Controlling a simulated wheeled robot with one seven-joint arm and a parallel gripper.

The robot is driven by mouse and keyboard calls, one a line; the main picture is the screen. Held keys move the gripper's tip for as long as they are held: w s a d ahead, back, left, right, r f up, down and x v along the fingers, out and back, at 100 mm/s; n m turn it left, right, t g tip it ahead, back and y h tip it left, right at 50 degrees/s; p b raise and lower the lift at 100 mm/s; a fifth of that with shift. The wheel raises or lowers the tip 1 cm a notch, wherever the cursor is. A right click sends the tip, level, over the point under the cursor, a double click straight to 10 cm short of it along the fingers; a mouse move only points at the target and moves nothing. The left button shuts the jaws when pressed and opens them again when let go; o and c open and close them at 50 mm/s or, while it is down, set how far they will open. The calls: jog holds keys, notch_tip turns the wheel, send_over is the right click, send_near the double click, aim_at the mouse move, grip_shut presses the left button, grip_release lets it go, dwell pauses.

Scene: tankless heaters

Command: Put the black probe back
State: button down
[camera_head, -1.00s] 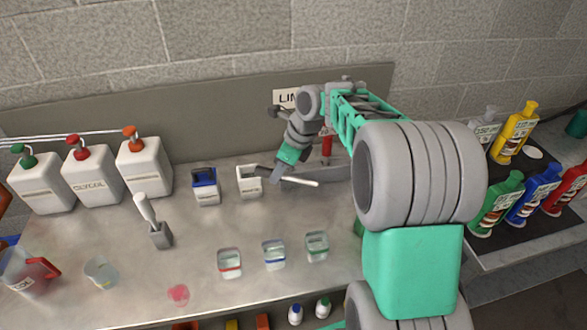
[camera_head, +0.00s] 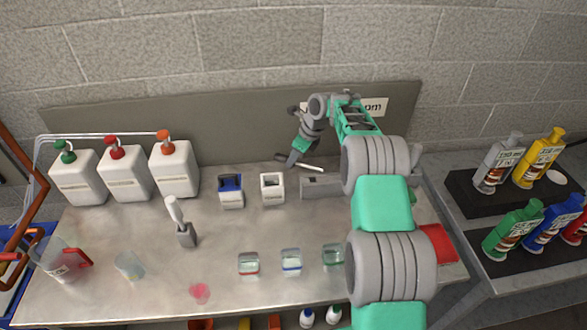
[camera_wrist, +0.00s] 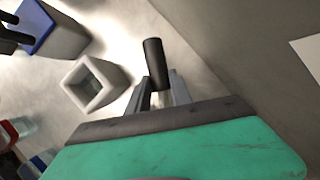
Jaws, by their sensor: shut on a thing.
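My gripper (camera_head: 294,161) is shut on the black probe (camera_wrist: 154,62), whose dark cylindrical end sticks out beyond the two grey fingers in the wrist view. In the head view a thin white shaft (camera_head: 310,168) shows beside the fingers. The gripper is at the back of the bench, behind and a little right of the white square holder (camera_head: 272,188). That holder has an open top and looks empty in the wrist view (camera_wrist: 95,82). It lies left of the fingers there, apart from the probe.
A blue-topped holder (camera_head: 231,190) stands left of the white one. Three small clear containers are in front, including a red-banded one (camera_head: 249,264). A grey stand (camera_head: 187,235) holds a white-handled tool. White jugs (camera_head: 175,170) stand back left. A grey block (camera_head: 322,186) is to the right.

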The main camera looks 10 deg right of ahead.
aim_at(290, 176)
notch_tip(290, 176, down, 5)
jog(key=shift+r+p, duration=0.2)
jog(key=shift+p, duration=0.8)
jog(key=shift+f, duration=0.5)
jog(key=c, duration=1.1)
grip_release()
jog(key=shift+c, duration=0.2)
jog(key=shift+f+b, duration=0.1)
jog(key=shift+b, duration=0.3)
